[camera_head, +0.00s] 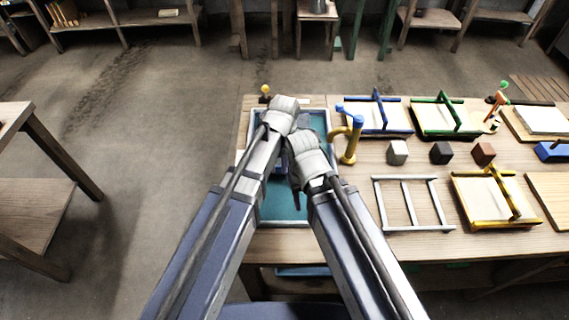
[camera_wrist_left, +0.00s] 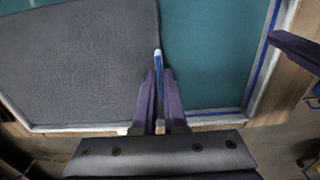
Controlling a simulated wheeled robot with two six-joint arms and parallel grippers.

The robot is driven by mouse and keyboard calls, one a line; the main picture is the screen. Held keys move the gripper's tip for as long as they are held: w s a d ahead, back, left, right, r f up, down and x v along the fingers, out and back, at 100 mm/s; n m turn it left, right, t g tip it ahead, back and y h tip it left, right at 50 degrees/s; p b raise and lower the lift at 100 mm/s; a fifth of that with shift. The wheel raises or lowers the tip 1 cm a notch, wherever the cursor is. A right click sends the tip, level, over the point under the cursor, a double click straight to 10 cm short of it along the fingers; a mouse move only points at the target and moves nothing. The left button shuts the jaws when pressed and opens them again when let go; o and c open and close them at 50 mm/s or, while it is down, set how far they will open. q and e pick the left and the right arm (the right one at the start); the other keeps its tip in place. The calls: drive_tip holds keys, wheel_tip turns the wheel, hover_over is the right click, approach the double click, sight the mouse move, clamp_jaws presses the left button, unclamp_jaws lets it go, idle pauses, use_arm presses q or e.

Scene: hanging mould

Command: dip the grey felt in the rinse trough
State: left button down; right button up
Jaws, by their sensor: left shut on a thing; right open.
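The rinse trough (camera_head: 270,208) has a pale rim and a teal inside, and my arms cover much of it. In the left wrist view its teal inside (camera_wrist_left: 215,50) shows at the right. The grey felt (camera_wrist_left: 85,65) fills the left of that view, flat above the teal; in the head view I cannot make it out. My left gripper (camera_wrist_left: 159,100) is shut at the felt's right edge, with a slim blue-and-white piece (camera_wrist_left: 157,60) showing at its fingertips. My right gripper (camera_head: 303,160) is open over the trough, its fingers partly hidden; one dark finger (camera_wrist_left: 295,48) shows in the wrist view.
A yellow bent pipe with a blue cap (camera_head: 351,143) stands right of the trough. Beyond it lie a blue frame (camera_head: 376,116), a green frame (camera_head: 445,118), a yellow frame (camera_head: 492,197), a bare pale frame (camera_head: 408,204) and small blocks (camera_head: 441,153).

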use_arm(q)
drive_tip(key=shift+f+b, duration=3)
drive_tip(key=shift+f, duration=0.4)
use_arm(e)
drive_tip(key=shift+f, duration=3.35)
use_arm(q)
drive_tip(key=shift+w, duration=0.1)
drive_tip(key=shift+w, duration=1.45)
drive_tip(key=shift+r, duration=0.1)
drive_tip(key=shift+s, duration=1.55)
drive_tip(key=shift+w, duration=0.1)
